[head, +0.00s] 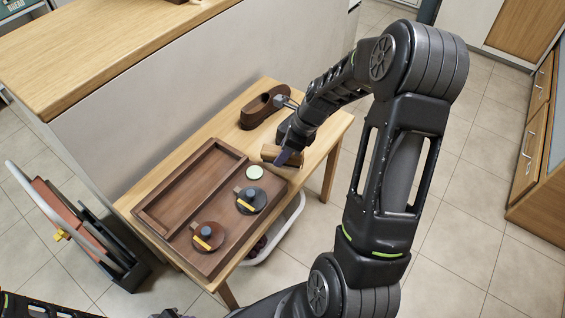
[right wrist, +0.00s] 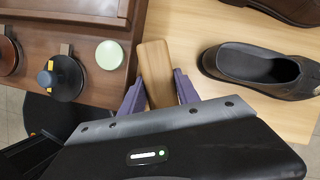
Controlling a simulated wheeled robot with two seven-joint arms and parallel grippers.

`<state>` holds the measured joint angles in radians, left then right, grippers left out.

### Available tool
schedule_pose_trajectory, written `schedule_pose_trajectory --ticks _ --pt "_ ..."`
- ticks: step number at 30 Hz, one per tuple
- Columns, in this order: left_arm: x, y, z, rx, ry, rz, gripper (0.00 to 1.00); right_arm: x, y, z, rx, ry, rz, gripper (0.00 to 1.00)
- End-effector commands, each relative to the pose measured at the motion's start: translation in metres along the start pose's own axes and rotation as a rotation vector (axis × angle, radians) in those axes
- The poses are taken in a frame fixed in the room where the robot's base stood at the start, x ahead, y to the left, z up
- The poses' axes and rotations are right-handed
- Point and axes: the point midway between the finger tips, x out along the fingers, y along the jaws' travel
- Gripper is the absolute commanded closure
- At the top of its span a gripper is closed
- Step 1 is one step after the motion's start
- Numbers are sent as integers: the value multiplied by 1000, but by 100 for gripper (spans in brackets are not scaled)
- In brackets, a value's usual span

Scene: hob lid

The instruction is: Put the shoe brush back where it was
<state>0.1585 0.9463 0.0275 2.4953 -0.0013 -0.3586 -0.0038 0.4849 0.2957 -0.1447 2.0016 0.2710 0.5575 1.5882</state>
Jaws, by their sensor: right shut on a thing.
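The shoe brush, a light wooden block with rounded edges (head: 270,152), is between the purple fingers of my right gripper (head: 288,158). In the right wrist view the brush (right wrist: 155,72) sticks out ahead of the fingers, over the strip between the tray's edge and the bare table. My right gripper (right wrist: 160,92) is shut on it. I cannot tell whether the brush touches the surface below. The dark brown wooden tray (head: 226,262) lies on the table and has a long empty compartment (head: 190,187) at its left.
On the tray are a dark round tin (head: 251,201), a brown round tin (head: 208,237) and a pale green disc (head: 254,172). A brown shoe (head: 262,108) stands at the table's back; the wrist view shows a second. A white bin (head: 292,218) sits below.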

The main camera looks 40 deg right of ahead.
Motion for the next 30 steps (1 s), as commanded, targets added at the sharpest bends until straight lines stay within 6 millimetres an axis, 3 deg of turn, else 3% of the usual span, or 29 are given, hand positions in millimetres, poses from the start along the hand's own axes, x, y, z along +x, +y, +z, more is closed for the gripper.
schedule_pose_trajectory --ticks 8,17,28,29,30 --pt "0 0 0 0 0 0 69 1 0 0 -1 0 0 94" --pt "10 -4 0 0 0 0 69 34 0 -14 1 0 2 94" --pt "11 -4 0 0 0 0 69 36 0 -15 -1 -1 0 94" --pt "11 -4 0 0 0 0 69 36 0 -15 -1 -1 0 61" --pt "10 -4 0 0 0 0 69 36 0 -14 -1 -1 0 57"
